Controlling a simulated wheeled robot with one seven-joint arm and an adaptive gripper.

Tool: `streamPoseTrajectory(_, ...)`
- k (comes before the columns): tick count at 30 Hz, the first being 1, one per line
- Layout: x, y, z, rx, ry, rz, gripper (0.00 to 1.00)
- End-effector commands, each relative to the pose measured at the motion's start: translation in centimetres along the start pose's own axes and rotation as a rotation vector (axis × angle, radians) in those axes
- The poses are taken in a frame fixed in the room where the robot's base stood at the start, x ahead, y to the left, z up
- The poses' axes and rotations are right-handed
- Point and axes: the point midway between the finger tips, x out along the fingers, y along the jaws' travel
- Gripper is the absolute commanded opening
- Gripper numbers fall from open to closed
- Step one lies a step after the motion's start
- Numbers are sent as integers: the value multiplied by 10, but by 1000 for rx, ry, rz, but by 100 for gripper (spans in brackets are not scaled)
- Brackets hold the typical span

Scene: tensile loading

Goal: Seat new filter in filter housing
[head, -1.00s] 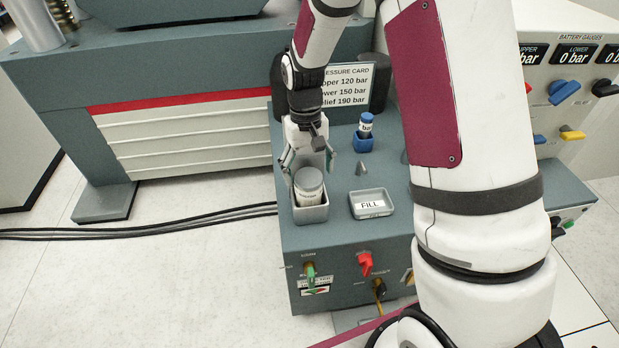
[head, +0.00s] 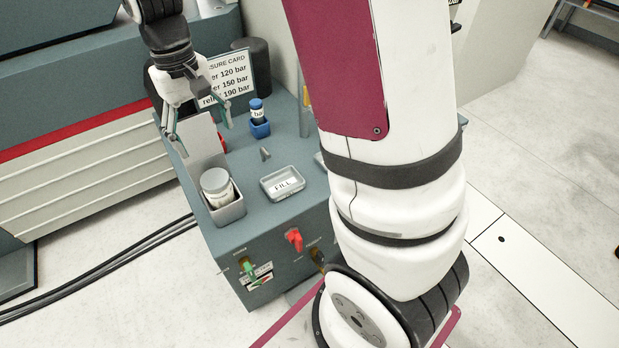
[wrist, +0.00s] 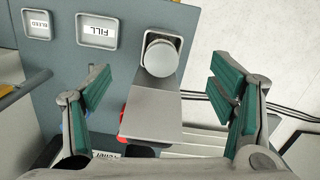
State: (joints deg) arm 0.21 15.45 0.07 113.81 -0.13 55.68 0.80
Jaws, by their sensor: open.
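A white canister with a grey lid (head: 217,186) stands upright in an open grey box (head: 229,213) at the near left corner of the cabinet top. Its round lid (wrist: 161,58) also shows from above in the wrist view. I take the canister for the filter and the box for its housing, but no label confirms this. A tall pale plate (head: 201,141) rises at the back of the box. My gripper (head: 204,138) is open and empty, above and behind the canister near the plate. In the wrist view, the plate lies between my spread fingers (wrist: 158,88). The canister's lower part is hidden.
A FILL tray (head: 283,183) stands right of the box, and a BLEED tray (wrist: 38,25) shows in the wrist view. A blue-capped bottle (head: 257,111) stands in a blue holder behind. A pressure card (head: 229,77) stands at the back. Red (head: 294,240) and green handles are on the front.

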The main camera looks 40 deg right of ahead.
Motion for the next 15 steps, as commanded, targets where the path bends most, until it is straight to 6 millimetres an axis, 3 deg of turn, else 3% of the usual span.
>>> streamPoseTrajectory(1,-19,1,19,0,18,1,77)
streamPoseTrajectory(6,-59,4,83,1,52,3,77)
streamPoseTrajectory(10,-78,5,134,2,78,5,77)
streamPoseTrajectory(15,-88,7,200,4,112,6,77)
